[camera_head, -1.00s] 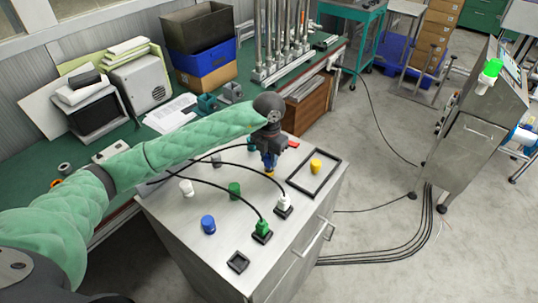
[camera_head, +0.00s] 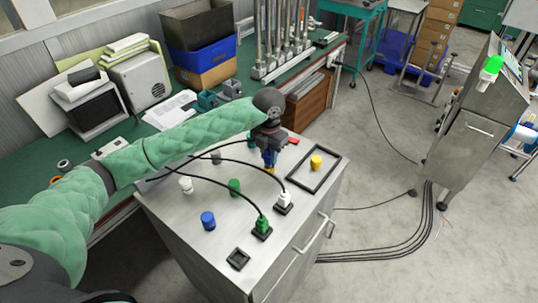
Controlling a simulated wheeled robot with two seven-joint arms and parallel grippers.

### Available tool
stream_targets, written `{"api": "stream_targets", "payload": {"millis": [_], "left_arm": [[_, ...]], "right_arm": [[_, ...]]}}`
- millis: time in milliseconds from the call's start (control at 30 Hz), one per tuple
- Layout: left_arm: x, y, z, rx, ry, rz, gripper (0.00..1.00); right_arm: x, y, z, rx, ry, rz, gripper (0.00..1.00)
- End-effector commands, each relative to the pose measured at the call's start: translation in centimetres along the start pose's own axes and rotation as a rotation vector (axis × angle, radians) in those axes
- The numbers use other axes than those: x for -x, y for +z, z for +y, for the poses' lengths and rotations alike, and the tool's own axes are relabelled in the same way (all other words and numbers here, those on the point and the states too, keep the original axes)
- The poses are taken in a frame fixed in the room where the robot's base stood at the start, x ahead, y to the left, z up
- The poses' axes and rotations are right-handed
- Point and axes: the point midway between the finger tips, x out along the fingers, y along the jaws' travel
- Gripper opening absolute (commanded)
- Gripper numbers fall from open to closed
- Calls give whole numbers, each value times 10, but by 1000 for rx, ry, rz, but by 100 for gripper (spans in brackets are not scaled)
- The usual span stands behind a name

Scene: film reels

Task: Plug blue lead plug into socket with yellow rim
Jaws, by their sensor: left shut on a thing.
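My left gripper (camera_head: 269,149) points down over the far part of the metal cabinet top (camera_head: 222,262). It is shut on the blue lead plug (camera_head: 269,158), of which only a small blue part shows below the jaws. A yellow patch (camera_head: 270,170), seemingly the yellow rim of a socket, shows right under the plug. I cannot tell whether the plug is seated in it or just above it. My right gripper is not in view.
A green plug (camera_head: 262,227) and a white plug (camera_head: 284,199) with black leads stand in sockets nearby. An empty dark socket (camera_head: 238,259) is at the front. Blue (camera_head: 208,221), green (camera_head: 234,187) and yellow (camera_head: 316,162) cylinders stand on the top; a black frame (camera_head: 331,179) surrounds the yellow one.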

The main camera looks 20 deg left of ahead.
Motion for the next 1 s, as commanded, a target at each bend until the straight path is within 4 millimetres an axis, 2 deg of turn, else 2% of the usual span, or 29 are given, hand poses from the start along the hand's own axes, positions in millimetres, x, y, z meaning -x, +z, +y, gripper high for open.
{"api": "stream_targets", "payload": {"millis": [600,1000], "left_arm": [[0,0,0,0,0,-1,2],[0,0,0,0,1,-1,2]], "right_arm": [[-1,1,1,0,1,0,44],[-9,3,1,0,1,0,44]]}}
